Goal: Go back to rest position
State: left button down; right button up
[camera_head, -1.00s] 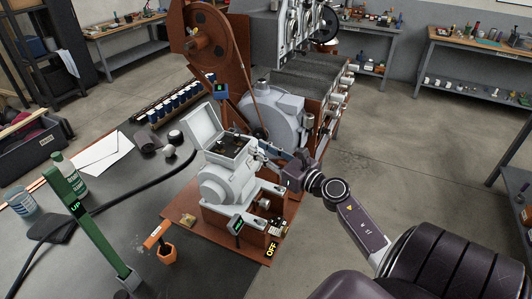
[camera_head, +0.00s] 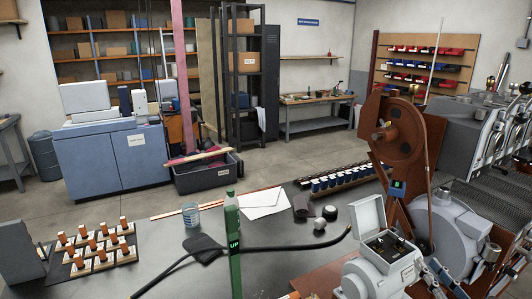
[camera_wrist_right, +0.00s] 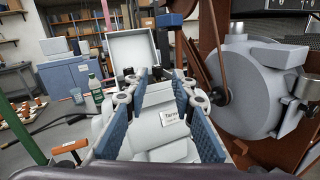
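The raised lid (camera_wrist_right: 122,57) is beyond the fingertips. My left gripper is not in view.
A green post marked UP (camera_head: 234,250) rises from the dark table (camera_head: 190,280). A black hose (camera_head: 290,247) crosses the tabletop. Orange-topped pieces (camera_head: 95,245) stand at left. A large brown and grey machine (camera_head: 445,225) stands close to the right gripper.

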jog(key=s+a+f+m+g+h, duration=0.2)
jog(key=s+a+f+m+g, duration=0.6)
jog(key=m, duration=0.7)
jog(key=s+a+f+m+g+h, duration=0.25)
jog(key=s+a+f+m, duration=0.5)
jog(key=m, duration=0.75)
jog(key=s+a+f+m+g+y, duration=0.2)
jog(key=s+a+f+g+y, duration=0.25)
jog(key=s+a, duration=0.65)
jog(key=s+d+f+g+b, duration=0.1)
jog(key=s+f, duration=0.1)
jog(key=f, duration=1.3)
jog(key=s+d+f, duration=0.1)
jog(key=f, duration=1.3)
jog(key=s+d+f+g+b, duration=0.1)
jog(key=s+d+f, duration=0.1)
jog(key=s+f, duration=1.3)
jog(key=shift+s+d+f+g, duration=0.2)
jog(key=shift+s+d+g, duration=0.15)
jog(key=shift+s, duration=0.4)
